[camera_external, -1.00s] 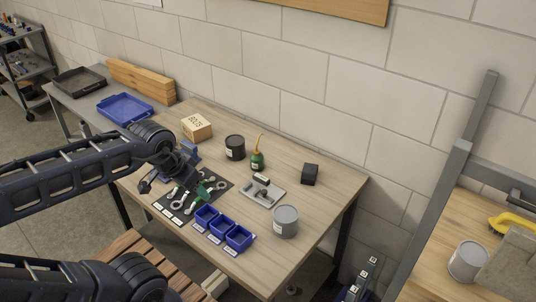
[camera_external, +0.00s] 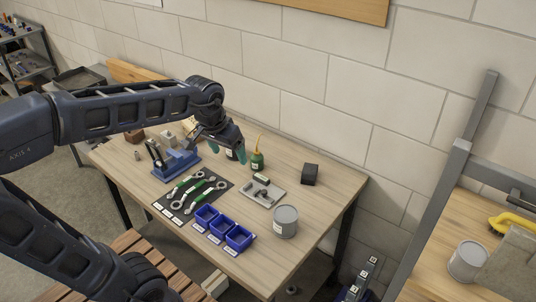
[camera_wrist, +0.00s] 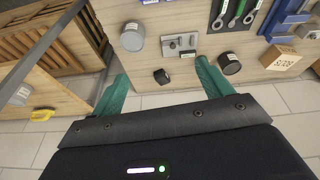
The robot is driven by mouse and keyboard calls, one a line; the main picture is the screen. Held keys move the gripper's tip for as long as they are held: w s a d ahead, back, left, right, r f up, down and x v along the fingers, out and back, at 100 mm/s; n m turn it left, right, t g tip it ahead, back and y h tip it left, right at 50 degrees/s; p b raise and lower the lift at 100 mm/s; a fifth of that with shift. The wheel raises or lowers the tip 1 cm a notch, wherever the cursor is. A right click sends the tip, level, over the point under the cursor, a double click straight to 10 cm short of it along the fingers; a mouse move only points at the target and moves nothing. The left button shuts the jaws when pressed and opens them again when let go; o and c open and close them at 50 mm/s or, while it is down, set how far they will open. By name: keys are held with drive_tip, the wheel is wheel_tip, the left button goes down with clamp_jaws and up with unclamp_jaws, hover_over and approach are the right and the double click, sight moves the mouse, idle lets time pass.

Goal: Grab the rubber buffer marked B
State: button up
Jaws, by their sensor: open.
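No letter B is legible in either view, so I cannot tell for sure which thing is the rubber buffer. A small black block (camera_external: 310,174) stands alone on the bench, right of a grey tray (camera_external: 277,199) holding small dark parts. In the wrist view a black, round-looking piece (camera_wrist: 161,77) lies between my fingers in the picture, with the tray (camera_wrist: 170,50) beyond it. My gripper (camera_external: 228,154) has teal fingers, spread and empty, above the bench near the dark can (camera_external: 235,156). In the wrist view my gripper (camera_wrist: 162,68) is open and touches nothing.
A grey can (camera_external: 285,222) and blue bins (camera_external: 238,238) are in front. Wrenches (camera_external: 200,192) lie on a black mat. Bench around the black block is clear.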

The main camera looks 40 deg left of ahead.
drive_tip(key=w+f, duration=0.1)
drive_tip(key=w, duration=1.1)
drive_tip(key=n+g, duration=0.3)
hover_over(310, 168)
drive_tip(key=f, duration=2.2)
drive_tip(key=shift+w+f, duration=0.15)
drive_tip(key=shift+w, duration=0.2)
wheel_tip(310, 168, down, 6)
drive_tip(key=shift+r, duration=0.1)
drive_tip(key=shift+s+f, duration=0.15)
drive_tip(key=shift+f, duration=1.2)
drive_tip(key=shift+s+f, duration=0.1)
drive_tip(key=shift+f, duration=1.2)
drive_tip(key=shift+c, duration=0.2)
drive_tip(key=shift+r, duration=0.1)
drive_tip(key=c, duration=1.2)
